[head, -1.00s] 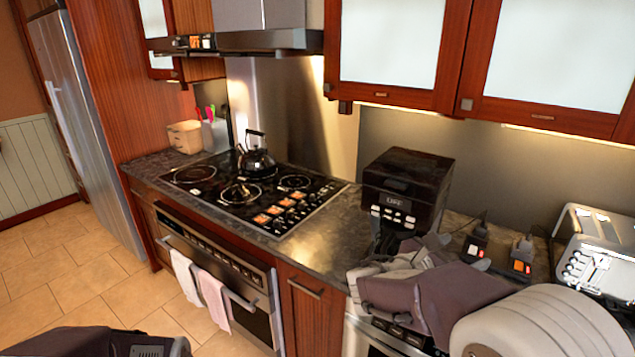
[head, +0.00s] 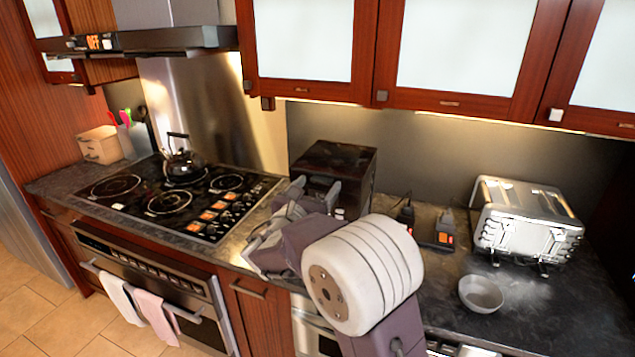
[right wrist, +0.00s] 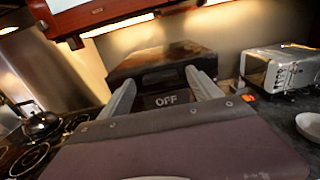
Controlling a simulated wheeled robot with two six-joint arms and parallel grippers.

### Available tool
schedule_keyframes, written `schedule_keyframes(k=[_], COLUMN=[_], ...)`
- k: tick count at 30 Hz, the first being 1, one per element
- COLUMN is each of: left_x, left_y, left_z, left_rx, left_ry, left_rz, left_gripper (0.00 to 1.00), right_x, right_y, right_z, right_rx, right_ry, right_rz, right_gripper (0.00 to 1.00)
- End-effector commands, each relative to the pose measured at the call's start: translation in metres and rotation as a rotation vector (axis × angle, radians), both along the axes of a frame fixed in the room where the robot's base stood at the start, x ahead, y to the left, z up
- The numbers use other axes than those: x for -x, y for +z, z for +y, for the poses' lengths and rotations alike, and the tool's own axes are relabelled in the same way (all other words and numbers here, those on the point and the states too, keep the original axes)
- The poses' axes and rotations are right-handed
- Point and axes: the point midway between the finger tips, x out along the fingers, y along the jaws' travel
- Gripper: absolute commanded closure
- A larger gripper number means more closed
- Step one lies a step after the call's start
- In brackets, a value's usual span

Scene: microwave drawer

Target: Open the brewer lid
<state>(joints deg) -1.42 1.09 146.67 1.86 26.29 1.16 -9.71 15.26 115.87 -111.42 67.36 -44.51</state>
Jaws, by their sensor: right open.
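The brewer (head: 335,162) is a dark boxy machine on the counter right of the stove. Its top looks flat and closed. In the right wrist view the brewer (right wrist: 160,62) stands straight ahead, with an "OFF" display on its front. My right gripper (head: 316,190) is in front of the brewer, with its fingers raised toward the front face. In the wrist view its two fingers (right wrist: 160,88) are apart with nothing between them. Whether they touch the brewer I cannot tell. My arm hides the brewer's lower front in the head view. My left gripper is not in view.
A toaster (head: 527,222) and a grey bowl (head: 481,294) stand on the counter to the right. Small dark devices (head: 445,236) with cords sit between brewer and toaster. A stove with a kettle (head: 183,162) lies left. Wall cabinets (head: 455,60) hang above the brewer.

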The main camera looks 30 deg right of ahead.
Motion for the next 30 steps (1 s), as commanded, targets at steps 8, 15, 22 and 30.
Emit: schedule_keyframes(k=[8, 15, 22, 30], left_x=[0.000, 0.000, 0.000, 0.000], left_y=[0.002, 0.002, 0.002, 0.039], left_z=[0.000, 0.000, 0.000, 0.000], left_rx=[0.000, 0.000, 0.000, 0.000], left_ry=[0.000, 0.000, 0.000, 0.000], left_rz=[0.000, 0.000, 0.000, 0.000], left_gripper=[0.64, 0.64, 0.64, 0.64], right_x=[-0.005, -0.005, -0.005, -0.005], right_y=[-0.001, -0.001, 0.000, 0.027], right_z=[-0.006, -0.005, -0.005, -0.005], right_rx=[-0.001, -0.001, -0.001, -0.046], right_ry=[0.001, 0.000, 0.000, 0.001], right_rz=[0.001, 0.001, 0.001, 0.038], right_gripper=[0.27, 0.77, 1.00, 1.00])
